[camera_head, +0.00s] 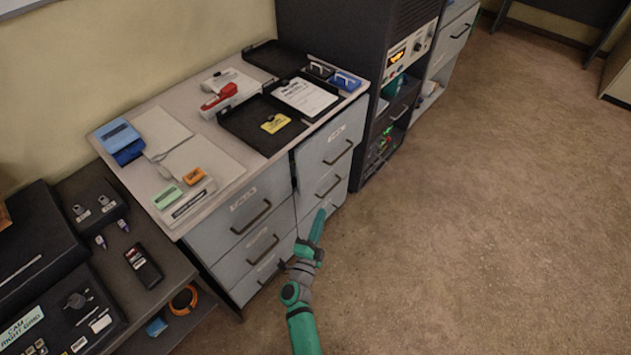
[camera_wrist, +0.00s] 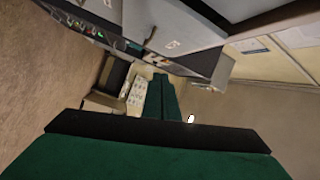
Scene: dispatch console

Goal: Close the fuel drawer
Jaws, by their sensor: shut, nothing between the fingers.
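The grey cabinet (camera_head: 270,225) has two columns of drawers with dark bar handles. The top right drawer (camera_head: 325,152) bears a small label too blurred to read surely, perhaps the fuel label. A dark strip at its left edge suggests its front stands slightly proud of the left column; how far is hard to tell. My green gripper (camera_head: 319,217) is in front of the lower right drawers, below that top drawer. In the wrist view my gripper (camera_wrist: 161,82) has its two fingers together with nothing between them. Drawer fronts (camera_wrist: 168,30) show tilted beyond the fingers there.
The cabinet top holds black trays (camera_head: 243,127), a red stapler (camera_head: 219,97) and papers. A dark equipment rack (camera_head: 352,50) stands right of the cabinet. A low dark shelf (camera_head: 165,265) with small devices is at the left. The floor (camera_head: 480,200) to the right is clear.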

